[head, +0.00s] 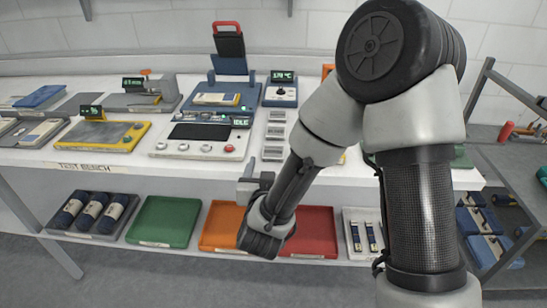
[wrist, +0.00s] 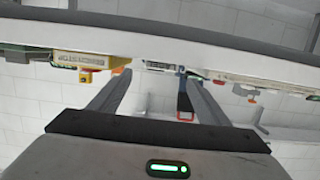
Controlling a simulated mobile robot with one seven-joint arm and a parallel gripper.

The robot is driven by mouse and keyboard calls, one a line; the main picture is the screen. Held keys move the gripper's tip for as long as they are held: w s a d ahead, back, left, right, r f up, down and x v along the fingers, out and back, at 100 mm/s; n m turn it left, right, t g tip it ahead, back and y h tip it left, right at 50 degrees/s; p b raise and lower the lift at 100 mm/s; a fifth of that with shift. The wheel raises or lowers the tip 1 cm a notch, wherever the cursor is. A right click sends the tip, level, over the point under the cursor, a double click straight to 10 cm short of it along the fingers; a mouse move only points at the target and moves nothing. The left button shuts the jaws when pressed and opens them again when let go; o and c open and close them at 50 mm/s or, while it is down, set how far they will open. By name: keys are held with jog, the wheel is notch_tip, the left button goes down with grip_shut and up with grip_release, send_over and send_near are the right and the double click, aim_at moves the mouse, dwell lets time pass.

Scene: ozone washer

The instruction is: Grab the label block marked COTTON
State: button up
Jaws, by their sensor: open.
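A column of small grey label blocks (head: 275,135) lies on the white bench top, left of my arm in the head view. Their markings are too small to read, so I cannot tell which one says COTTON. My gripper (wrist: 158,82) is open in the wrist view, with its two fingers apart and nothing visibly held between them. In the head view the end of my arm hangs at the bench's front edge, below the block column and apart from it; its fingers are hard to make out there.
The white bench (head: 110,169) carries a control console (head: 203,146), a yellow device (head: 98,135) and a temperature unit (head: 281,93). On the shelf below are a green tray (head: 164,221), an orange tray (head: 220,226) and a red tray (head: 312,230). A dark rack (head: 508,160) stands at right.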

aim_at(273, 152)
jog(key=shift+w+f, duration=0.2)
jog(key=shift+w, duration=0.75)
jog(key=shift+w+f, duration=0.25)
jog(key=shift+w, duration=0.7)
jog(key=shift+w+f, duration=0.2)
jog(key=shift+w, duration=0.75)
jog(key=c, duration=1.2)
